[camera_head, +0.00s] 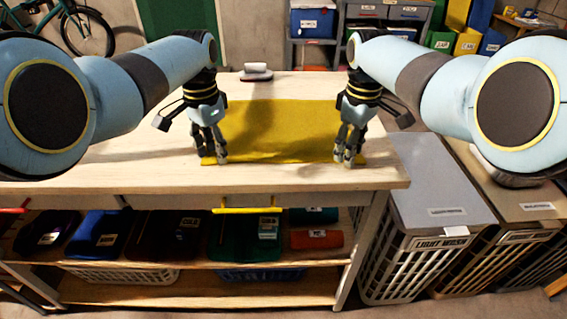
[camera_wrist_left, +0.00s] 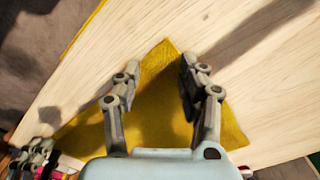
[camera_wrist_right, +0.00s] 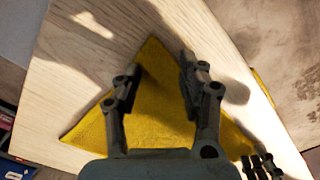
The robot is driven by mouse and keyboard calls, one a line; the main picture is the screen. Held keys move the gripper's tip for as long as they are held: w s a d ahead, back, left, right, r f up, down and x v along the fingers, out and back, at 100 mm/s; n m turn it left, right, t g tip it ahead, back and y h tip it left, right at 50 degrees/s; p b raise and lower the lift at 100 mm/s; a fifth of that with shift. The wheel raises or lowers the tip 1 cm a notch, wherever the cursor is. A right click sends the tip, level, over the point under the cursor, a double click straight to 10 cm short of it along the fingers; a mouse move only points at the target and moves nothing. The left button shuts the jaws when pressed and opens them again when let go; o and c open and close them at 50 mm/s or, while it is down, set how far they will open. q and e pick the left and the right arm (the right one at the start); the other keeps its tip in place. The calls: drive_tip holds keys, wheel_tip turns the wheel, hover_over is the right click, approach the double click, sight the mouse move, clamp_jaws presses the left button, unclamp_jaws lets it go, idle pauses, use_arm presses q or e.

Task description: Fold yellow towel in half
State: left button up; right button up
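The yellow towel (camera_head: 271,125) lies flat and spread out on the pale wooden tabletop. My left gripper (camera_head: 216,160) is at its near left corner, and my right gripper (camera_head: 348,160) is at its near right corner, both pointing down. In the left wrist view the towel corner (camera_wrist_left: 165,62) shows between the open fingers of the left gripper (camera_wrist_left: 152,85). In the right wrist view the other corner (camera_wrist_right: 152,60) shows between the open fingers of the right gripper (camera_wrist_right: 160,75). Neither gripper holds cloth. Whether the fingertips touch the towel is unclear.
A white-and-dark brush-like object (camera_head: 257,72) lies at the table's back edge. The wood (camera_head: 130,150) left of the towel is clear. Folded cloths (camera_head: 150,235) sit on the shelf below. A lidded hamper (camera_head: 440,190) stands right of the table.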

use_arm(q)
drive_tip(key=shift+s+f, duration=0.15)
drive_tip(key=shift+f, duration=0.05)
clamp_jaws()
use_arm(e)
drive_tip(key=shift+s+f, duration=0.15)
drive_tip(key=shift+f, duration=0.05)
clamp_jaws()
drive_tip(key=shift+f, duration=0.1)
use_arm(q)
drive_tip(key=shift+r, duration=0.1)
